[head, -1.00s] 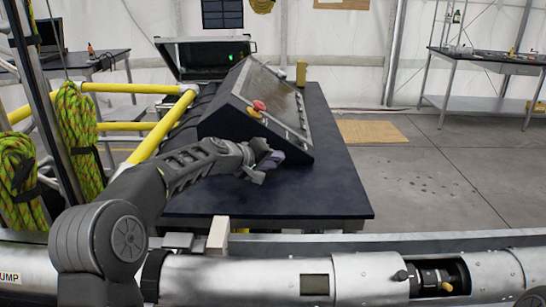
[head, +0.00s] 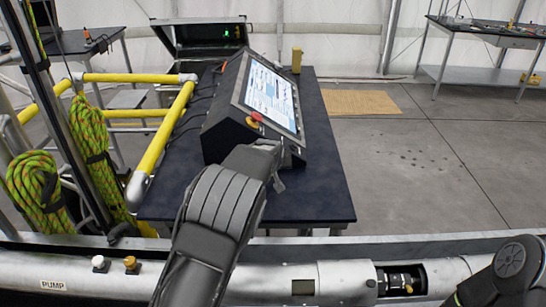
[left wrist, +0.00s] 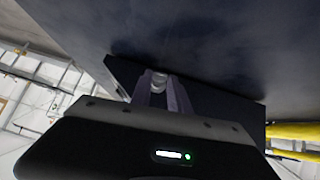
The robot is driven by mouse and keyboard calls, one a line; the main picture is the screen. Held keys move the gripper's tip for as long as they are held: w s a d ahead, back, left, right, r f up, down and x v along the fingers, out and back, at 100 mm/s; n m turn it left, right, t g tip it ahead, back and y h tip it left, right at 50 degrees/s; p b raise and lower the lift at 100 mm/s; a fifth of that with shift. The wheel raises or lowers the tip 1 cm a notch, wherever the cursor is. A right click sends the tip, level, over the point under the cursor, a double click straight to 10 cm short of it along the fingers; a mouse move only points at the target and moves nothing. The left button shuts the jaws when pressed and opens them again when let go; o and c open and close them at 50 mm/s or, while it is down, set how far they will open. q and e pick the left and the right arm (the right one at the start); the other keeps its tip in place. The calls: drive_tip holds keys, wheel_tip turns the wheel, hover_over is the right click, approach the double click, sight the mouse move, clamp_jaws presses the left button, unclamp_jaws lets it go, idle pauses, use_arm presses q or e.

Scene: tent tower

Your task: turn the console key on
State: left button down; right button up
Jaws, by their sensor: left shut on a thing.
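The black sloped console (head: 226,132) stands on the dark table. Its screen (head: 271,95) is lit white and blue, and a red button (head: 256,116) sits at its near corner. My left gripper (head: 280,175) is at the console's near lower edge, mostly hidden behind my own arm. In the left wrist view its fingers (left wrist: 164,92) are shut on a small metallic piece, the console key (left wrist: 159,77), at the dark console face. The key's turn angle is not clear. My right gripper is out of view; only part of that arm shows at bottom right.
The dark table (head: 325,190) has bare room right of the console. Yellow rails (head: 163,140) and green ropes (head: 95,145) are on the left. A silver pipe (head: 330,283) crosses in front. A small yellow object (head: 297,61) stands behind the console.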

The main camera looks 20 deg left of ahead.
use_arm(q)
drive_tip(key=shift+d+m+y, duration=0.15)
drive_tip(key=shift+m+y, duration=0.15)
drive_tip(key=shift+y, duration=0.1)
drive_tip(key=c, duration=1.5)
unclamp_jaws()
drive_tip(key=shift+s+d+r, duration=0.1)
drive_tip(key=shift+s+r, duration=0.15)
drive_tip(key=b+v, duration=0.2)
drive_tip(key=v, duration=0.5)
